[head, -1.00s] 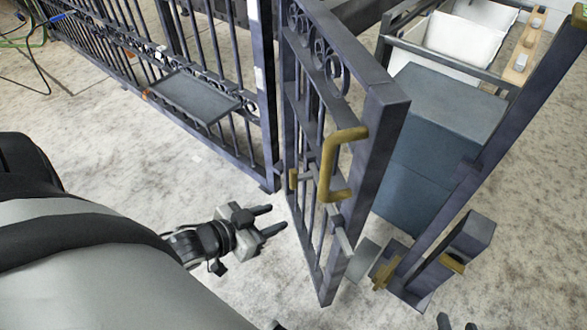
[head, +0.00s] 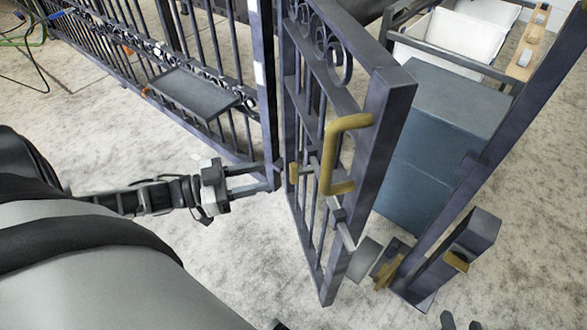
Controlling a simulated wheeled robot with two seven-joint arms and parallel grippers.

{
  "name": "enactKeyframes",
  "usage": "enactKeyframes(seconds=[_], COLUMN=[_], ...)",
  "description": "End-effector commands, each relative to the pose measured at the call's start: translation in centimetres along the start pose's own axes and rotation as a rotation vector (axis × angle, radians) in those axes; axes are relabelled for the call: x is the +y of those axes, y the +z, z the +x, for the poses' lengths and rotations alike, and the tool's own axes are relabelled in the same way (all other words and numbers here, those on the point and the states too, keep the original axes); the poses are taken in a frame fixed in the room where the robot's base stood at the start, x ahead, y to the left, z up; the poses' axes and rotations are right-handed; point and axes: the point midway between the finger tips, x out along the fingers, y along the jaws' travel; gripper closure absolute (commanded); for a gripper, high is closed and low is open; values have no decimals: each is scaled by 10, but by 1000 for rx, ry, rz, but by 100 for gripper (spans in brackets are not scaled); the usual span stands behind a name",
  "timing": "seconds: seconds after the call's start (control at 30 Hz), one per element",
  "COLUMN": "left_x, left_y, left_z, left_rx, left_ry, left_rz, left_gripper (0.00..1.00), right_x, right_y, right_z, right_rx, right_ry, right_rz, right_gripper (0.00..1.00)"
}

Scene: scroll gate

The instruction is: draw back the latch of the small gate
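The small gate (head: 384,140) is a dark metal leaf with scrollwork, standing at an angle between the fence and a post. It carries a brass pull handle (head: 329,150) and a small brass knob (head: 293,173) on a grey spindle. Lower down, a grey latch bar (head: 345,233) shows at the gate's edge, pointing toward a brass fitting (head: 385,272) by the post. My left gripper (head: 272,178) is open, its two fingertips just left of the brass knob, with nothing visible between them.
A long dark fence (head: 225,60) with a grey shelf panel (head: 192,94) stands at the left. A dark post (head: 500,130) and a blue-grey box (head: 440,140) are at the right, with white bins (head: 460,40) behind. Pale floor is clear below the fence.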

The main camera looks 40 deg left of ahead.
Motion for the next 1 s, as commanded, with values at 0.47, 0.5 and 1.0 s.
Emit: enactKeyframes(seconds=[0.47, 0.5, 1.0], left_x=[0, 0, 0], left_y=[0, 0, 0], left_z=[82, 84, 87], left_rx=[2, 1, -1], left_ry=[0, 0, 0], left_rz=[0, -1, 0], left_gripper=[62, 62, 100], right_x=[0, -1, -1], right_y=[1, 0, 2], right_z=[1, 1, 0], right_rx=[14, 15, 11], right_ry=[-2, -2, -4], right_rz=[-3, -4, -8], right_gripper=[64, 64, 64])
